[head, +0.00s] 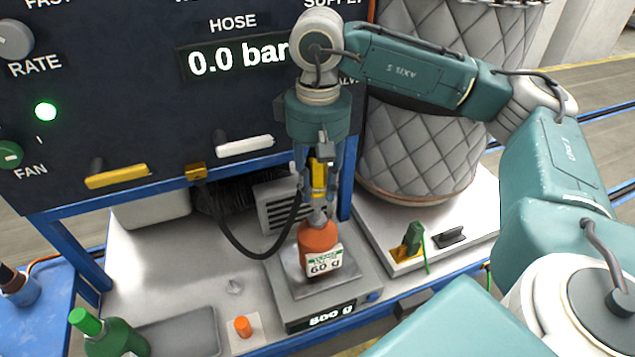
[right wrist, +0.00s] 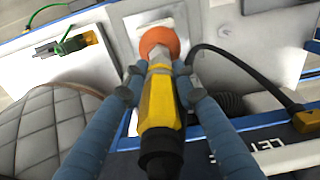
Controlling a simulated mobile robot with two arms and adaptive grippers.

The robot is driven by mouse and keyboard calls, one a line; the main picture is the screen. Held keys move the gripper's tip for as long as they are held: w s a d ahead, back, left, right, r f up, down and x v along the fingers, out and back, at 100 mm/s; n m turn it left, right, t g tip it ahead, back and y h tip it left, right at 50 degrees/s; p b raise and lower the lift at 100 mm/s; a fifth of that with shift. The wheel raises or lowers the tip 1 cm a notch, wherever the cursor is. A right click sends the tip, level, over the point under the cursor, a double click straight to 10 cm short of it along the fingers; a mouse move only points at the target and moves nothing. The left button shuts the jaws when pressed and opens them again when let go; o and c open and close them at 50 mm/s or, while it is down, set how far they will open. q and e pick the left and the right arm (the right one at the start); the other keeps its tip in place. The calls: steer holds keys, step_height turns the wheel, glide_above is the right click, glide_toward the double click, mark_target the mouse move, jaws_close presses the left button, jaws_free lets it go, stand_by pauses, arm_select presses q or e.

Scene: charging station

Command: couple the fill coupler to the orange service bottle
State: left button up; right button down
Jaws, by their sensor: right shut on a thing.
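The orange service bottle (head: 318,238) stands upright on the scale plate (head: 285,283), with a label reading 60 g. My right gripper (head: 316,195) is directly above it, pointing down, shut on the yellow fill coupler (head: 319,174). The coupler's grey lower end meets the bottle's top; I cannot tell whether it is locked on. In the right wrist view the fingers grip both sides of the yellow coupler (right wrist: 160,100), and the orange bottle (right wrist: 159,43) shows beyond its tip. A black hose (head: 262,252) runs beside the bottle to the panel. My left gripper is not in view.
The panel display (head: 238,58) reads 0.0 bar. A green bottle (head: 110,335), a grey tray (head: 180,332) and a small orange cap (head: 243,327) lie at front left. A quilted tank (head: 415,150) and a green-handled part (head: 412,238) stand right.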

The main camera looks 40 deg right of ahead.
mark_target(317, 203)
steer(key=shift+b, duration=0.5)
stand_by(0.7)
steer(key=shift+f+b, duration=2.4)
steer(key=shift+f, duration=0.25)
steer(key=c, duration=1.3)
jaws_free()
steer(key=shift+r, duration=0.1)
step_height(317, 203, up, 12)
steer(key=shift+f, duration=0.1)
